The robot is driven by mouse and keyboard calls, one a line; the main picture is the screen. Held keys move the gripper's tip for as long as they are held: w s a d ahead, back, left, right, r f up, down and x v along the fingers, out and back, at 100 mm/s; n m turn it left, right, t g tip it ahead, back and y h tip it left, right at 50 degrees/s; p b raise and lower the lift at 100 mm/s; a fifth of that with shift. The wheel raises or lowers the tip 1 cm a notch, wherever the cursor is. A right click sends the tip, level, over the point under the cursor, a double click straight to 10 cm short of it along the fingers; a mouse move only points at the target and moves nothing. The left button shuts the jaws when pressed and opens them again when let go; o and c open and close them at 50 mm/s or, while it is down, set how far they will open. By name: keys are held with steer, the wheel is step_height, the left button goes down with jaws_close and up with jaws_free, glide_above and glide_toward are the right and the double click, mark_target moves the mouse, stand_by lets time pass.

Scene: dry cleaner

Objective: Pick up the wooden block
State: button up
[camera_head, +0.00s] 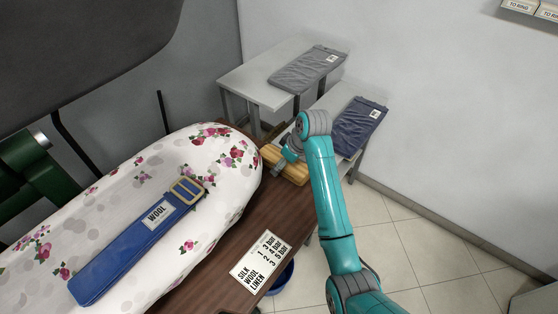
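The wooden block (298,174) is light yellow-brown and lies at the far end of the brown wooden table, beside the rounded end of the ironing board. My gripper (281,168) is at the block, reaching over its middle from above, with one grey finger showing against its near side. The other finger is hidden behind the block and the arm. I cannot tell whether the fingers press on the block or stand open around it, nor whether the block touches the table.
The floral ironing board (225,165) holds a blue belt (128,252) labelled WOOL. A label card (260,261) lies on the table (222,262). Behind are two grey stands with folded grey trousers (307,68) and navy trousers (358,127). A blue bucket (283,279) is below. Tiled floor at right is clear.

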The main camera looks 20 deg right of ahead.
steer(key=c, duration=1.5)
step_height(320, 180, up, 10)
steer(key=shift+r, duration=0.1)
steer(key=o, duration=0.6)
steer(key=shift+c, duration=1)
